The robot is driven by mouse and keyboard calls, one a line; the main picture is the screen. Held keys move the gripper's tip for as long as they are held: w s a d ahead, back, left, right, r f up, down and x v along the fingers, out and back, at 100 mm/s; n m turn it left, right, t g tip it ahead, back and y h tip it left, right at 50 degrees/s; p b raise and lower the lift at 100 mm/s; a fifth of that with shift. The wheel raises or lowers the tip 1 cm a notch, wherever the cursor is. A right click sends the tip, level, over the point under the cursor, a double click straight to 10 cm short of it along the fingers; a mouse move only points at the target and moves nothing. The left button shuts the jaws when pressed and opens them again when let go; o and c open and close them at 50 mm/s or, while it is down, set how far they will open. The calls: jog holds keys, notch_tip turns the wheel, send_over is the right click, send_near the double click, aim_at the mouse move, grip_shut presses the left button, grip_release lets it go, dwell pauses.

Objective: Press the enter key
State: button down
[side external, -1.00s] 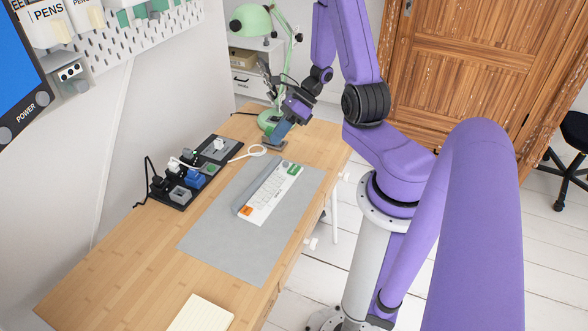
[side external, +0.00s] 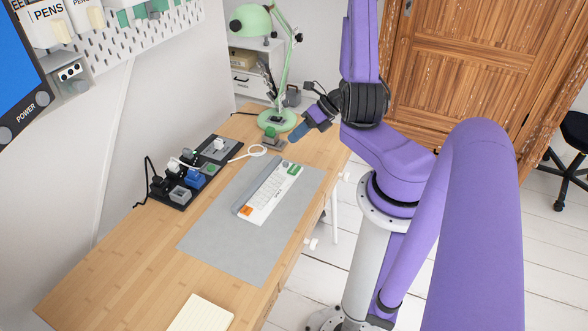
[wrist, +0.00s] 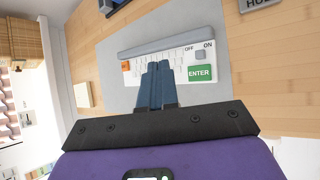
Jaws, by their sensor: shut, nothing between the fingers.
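The white keyboard (side external: 264,208) lies on the grey desk mat. Its green key (side external: 294,170) is at the far end in the side view. In the wrist view this key reads ENTER (wrist: 200,73), with OFF and ON labels above it, and it is fully visible. My gripper (side external: 294,138) is raised beyond the keyboard's green-key end in the side view, apart from it. In the wrist view its blue fingers (wrist: 158,66) are together and empty. They cover part of the keys left of the ENTER key.
A grey rest (side external: 258,186) runs along the keyboard's wall side. A green button on a dark base (side external: 270,133) stands near the green lamp (side external: 276,120). A dark tray with switches (side external: 188,185) is at the left. Bare mat (side external: 235,245) lies at the near side.

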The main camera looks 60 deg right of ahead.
aim_at(297, 168)
jog(key=shift+f, duration=4.4)
jog(key=shift+f, duration=0.1)
jog(key=shift+f, duration=0.3)
jog(key=shift+f, duration=0.4)
jog(key=shift+r, duration=0.85)
jog(key=shift+r, duration=0.1)
jog(key=shift+r, duration=2.4)
